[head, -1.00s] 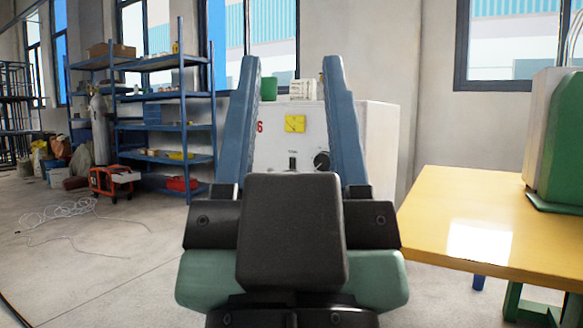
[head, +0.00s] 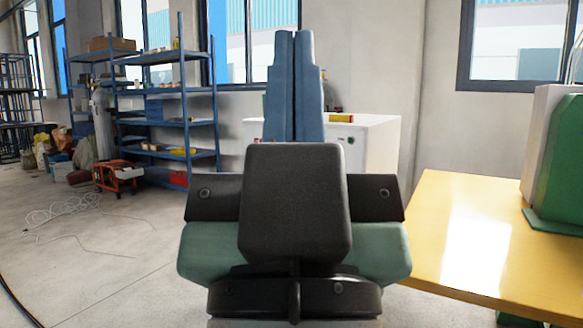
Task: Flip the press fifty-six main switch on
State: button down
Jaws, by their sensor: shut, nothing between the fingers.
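My gripper (head: 293,40) is shut and empty, its two blue fingers together and pointing up in the middle of the head view. Behind it stands a white cabinet (head: 378,142). Only its right part, some of its top and a strip at its left show. My gripper and wrist cover most of its front, so the main switch and its position are hidden. I cannot tell how far the fingers are from the cabinet.
A small red and yellow item (head: 340,118) lies on the cabinet top. A yellow table (head: 440,235) stands at right, bearing a green and white machine (head: 560,165). Blue shelves (head: 165,120) and an orange cart (head: 118,176) are at left. A thin cable lies on the open floor there.

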notch_tip(320, 180, up, 30)
jog(key=p, duration=2.7)
jog(key=shift+r+p, duration=0.15)
jog(key=shift+p, duration=0.2)
jog(key=shift+w, duration=0.15)
